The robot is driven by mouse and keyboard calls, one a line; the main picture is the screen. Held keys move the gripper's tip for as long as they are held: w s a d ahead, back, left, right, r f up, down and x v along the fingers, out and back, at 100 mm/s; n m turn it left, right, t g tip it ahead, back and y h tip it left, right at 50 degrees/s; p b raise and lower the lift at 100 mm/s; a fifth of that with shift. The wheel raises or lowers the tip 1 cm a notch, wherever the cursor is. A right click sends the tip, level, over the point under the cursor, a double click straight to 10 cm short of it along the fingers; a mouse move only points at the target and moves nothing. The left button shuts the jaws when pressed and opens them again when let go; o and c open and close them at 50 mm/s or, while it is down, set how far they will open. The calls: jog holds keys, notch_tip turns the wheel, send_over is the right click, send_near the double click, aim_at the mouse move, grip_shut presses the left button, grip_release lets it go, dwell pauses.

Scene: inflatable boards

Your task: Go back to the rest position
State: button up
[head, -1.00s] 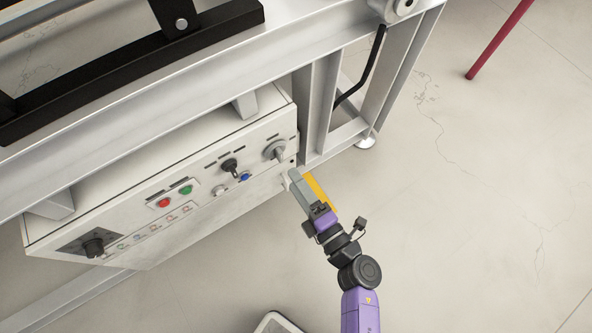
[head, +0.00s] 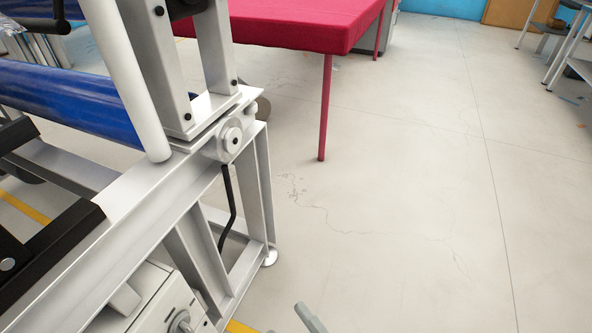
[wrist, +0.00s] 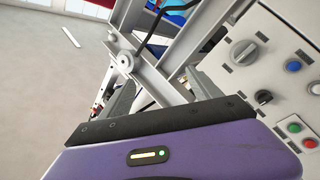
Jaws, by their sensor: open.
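My gripper (wrist: 160,92) is open in the wrist view, its two grey fingers apart with nothing visible between them. In the head view only a grey finger tip (head: 310,318) shows at the bottom edge; the rest of the arm is out of frame. The white control box (head: 150,297) is at the lower left of the head view, mostly cut off. Its panel (wrist: 275,85) is to the right of my fingers in the wrist view, with a grey knob (wrist: 243,51), a black switch (wrist: 263,97), and blue, red and green buttons. I see no contact with it.
The white machine frame (head: 185,240) with a blue roller (head: 75,98) fills the left. A red table (head: 285,22) stands at the back, its leg (head: 325,110) reaching the floor. Grey floor (head: 410,200) is open in the middle and right. Shelving (head: 575,50) stands far right.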

jog(key=s+d+r+m+h+p, duration=0.1)
jog(key=s+d+r+m+h, duration=0.4)
jog(key=s+d+m, duration=0.5)
jog(key=s+d+r+m+h, duration=0.3)
jog(key=s+d+m+h, duration=0.4)
jog(key=s+d, duration=0.4)
notch_tip(320, 180, up, 26)
jog(key=p, duration=2.5)
jog(key=shift+w+g+p, duration=0.35)
jog(key=shift+g+p, duration=0.05)
jog(key=shift+f, duration=0.1)
